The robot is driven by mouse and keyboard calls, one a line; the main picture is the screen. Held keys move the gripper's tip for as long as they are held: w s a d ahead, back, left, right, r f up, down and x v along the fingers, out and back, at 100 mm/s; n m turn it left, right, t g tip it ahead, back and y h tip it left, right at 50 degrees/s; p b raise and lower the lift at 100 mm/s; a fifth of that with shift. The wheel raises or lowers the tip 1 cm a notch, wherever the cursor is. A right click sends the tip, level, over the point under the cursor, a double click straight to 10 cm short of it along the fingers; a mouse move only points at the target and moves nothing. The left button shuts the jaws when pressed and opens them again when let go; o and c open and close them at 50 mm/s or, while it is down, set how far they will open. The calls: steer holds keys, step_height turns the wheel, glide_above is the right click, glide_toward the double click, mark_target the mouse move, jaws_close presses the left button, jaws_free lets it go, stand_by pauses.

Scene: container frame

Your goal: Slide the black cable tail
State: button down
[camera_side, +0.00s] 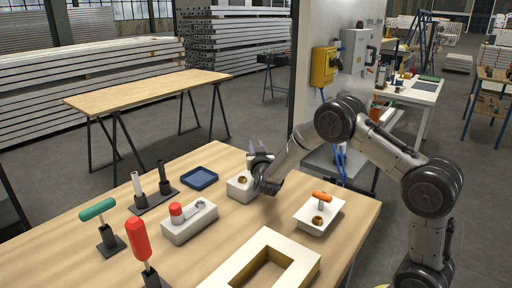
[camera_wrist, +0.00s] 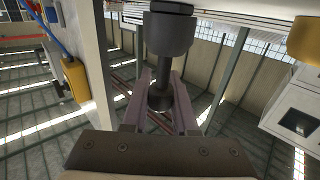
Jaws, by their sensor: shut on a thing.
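My gripper (camera_side: 256,158) is over the table, at a small white block with a brass ring (camera_side: 240,187), and partly hides that block. In the wrist view, the two fingers of my gripper (camera_wrist: 161,78) are shut on a dark stepped cylinder (camera_wrist: 167,35) with a narrow neck. I cannot tell for sure whether this is the black cable tail. A black upright rod (camera_side: 162,172) stands beside a white upright rod (camera_side: 137,184) on a dark base, left of the gripper and apart from it.
A blue tray (camera_side: 199,178) lies left of my gripper. A white block with a red knob (camera_side: 189,221), an orange-handled white block (camera_side: 319,213), green-handled (camera_side: 98,209) and red-handled (camera_side: 137,240) tools and a cream rectangular frame (camera_side: 235,270) stand on the table.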

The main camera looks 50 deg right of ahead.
steer(key=shift+f, duration=0.15)
steer(key=shift+f, duration=1.4)
steer(key=c, duration=0.7)
jaws_free()
steer(key=shift+r, duration=0.1)
steer(key=shift+s+a, duration=0.1)
steer(key=shift+s+a, duration=0.25)
steer(key=shift+a, duration=0.05)
steer(key=v, duration=1.3)
steer(key=shift+d, duration=0.1)
